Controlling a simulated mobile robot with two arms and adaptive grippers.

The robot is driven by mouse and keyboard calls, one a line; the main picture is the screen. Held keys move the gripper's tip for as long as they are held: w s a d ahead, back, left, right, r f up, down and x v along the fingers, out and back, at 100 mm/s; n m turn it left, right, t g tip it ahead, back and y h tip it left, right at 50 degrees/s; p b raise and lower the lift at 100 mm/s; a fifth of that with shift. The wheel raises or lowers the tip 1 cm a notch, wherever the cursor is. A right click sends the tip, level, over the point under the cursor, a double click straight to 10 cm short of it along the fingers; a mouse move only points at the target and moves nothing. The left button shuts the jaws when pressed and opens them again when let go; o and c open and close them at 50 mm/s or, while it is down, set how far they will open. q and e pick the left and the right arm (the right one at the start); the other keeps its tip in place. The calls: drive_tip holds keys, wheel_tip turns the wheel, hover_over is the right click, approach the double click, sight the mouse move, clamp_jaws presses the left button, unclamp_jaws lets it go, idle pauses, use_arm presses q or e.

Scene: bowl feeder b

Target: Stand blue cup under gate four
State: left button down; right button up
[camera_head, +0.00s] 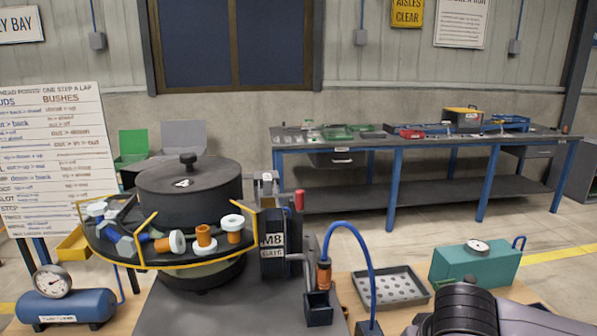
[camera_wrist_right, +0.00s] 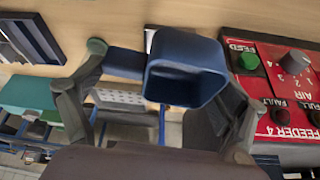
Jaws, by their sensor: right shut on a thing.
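The blue cup (camera_wrist_right: 186,78) is a dark blue, square-mouthed cup with a side block, seen in the right wrist view. My right gripper (camera_wrist_right: 165,65) is shut on it, with one finger at each side; the right finger is partly hidden. The cup's open mouth faces the wrist camera. In the head view only my right arm shows at the lower right; the cup is out of sight there. The bowl feeder (camera_head: 190,190) stands at left centre with bolts and bushes on its track. I cannot tell which part is gate four. My left gripper is not in view.
A dark square holder (camera_head: 318,310) stands below a copper-coloured fitting with a blue hose (camera_head: 368,260). A perforated tray (camera_head: 393,287) and a teal box (camera_head: 475,266) stand right of it. A red FEEDER 4 panel (camera_wrist_right: 275,85) is close to the cup's right.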

drive_tip(key=shift+a, duration=0.1)
idle(0.7)
drive_tip(key=w+d+f+m+h+b, duration=0.1)
drive_tip(key=w+d+f, duration=0.2)
drive_tip(key=w+d, duration=0.2)
drive_tip(key=w+d+f+m+b, duration=0.1)
drive_tip(key=w+d+f+m, duration=0.15)
drive_tip(key=w+d, duration=0.3)
drive_tip(key=shift+n, duration=0.35)
drive_tip(key=f, duration=0.6)
drive_tip(key=f+p, duration=0.1)
drive_tip(key=f, duration=0.2)
drive_tip(key=shift+s+f, duration=0.2)
drive_tip(key=shift+s, duration=0.1)
drive_tip(key=shift+f, duration=0.25)
drive_tip(key=shift+f, duration=0.1)
